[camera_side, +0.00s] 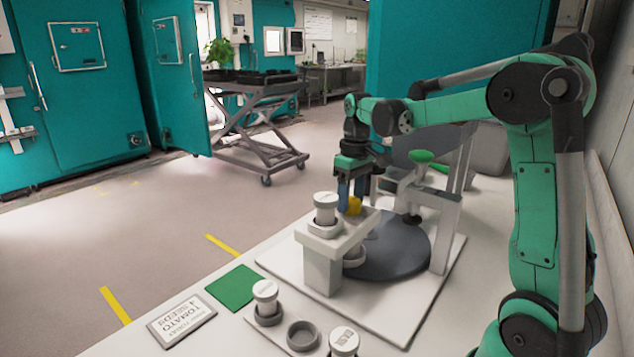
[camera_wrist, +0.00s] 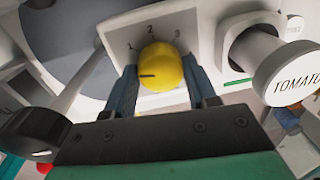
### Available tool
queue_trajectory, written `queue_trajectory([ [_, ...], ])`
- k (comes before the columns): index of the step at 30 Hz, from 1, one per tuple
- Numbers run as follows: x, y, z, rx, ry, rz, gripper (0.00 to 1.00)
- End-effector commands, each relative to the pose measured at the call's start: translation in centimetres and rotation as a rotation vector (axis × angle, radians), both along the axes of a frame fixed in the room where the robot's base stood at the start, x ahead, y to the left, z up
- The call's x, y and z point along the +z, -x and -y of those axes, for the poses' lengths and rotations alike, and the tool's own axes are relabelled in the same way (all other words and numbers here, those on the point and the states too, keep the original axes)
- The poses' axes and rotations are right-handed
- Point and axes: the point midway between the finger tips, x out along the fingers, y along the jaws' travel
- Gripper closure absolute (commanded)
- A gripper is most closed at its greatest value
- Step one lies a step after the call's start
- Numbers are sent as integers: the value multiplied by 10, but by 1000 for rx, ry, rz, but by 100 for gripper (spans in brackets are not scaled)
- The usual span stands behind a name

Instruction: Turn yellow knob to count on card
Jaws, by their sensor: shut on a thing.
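The yellow knob (camera_wrist: 163,68) sits on a pale dial plate (camera_wrist: 122,38) with printed numerals; 2 and 3 are readable, and the one at the left looks like 1. A dark pointer line on the knob points left, below that left numeral. My gripper (camera_wrist: 160,82) is shut on the knob, with one blue finger on each side. In the side view the knob (camera_side: 354,206) shows partly, beside my gripper (camera_side: 351,194). The card (camera_side: 181,319) lies flat at the front left, upside down to this view, and reads TOMATO, 4 SEEDS.
A jar labelled TOMATO (camera_wrist: 288,76) stands close to the right of the knob. A grey disc (camera_side: 395,258) and a green-topped part (camera_side: 421,156) are on the white base. A green square (camera_side: 233,287), more jars (camera_side: 265,296) and an empty round holder (camera_side: 302,335) lie nearer.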

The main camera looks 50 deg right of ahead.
Motion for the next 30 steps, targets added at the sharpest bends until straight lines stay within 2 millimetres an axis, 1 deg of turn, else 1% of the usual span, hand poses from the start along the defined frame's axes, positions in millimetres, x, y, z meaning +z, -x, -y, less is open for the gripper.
queue_trajectory([
  [30, 0, 1, 0, -962, 0, 2, 100],
])
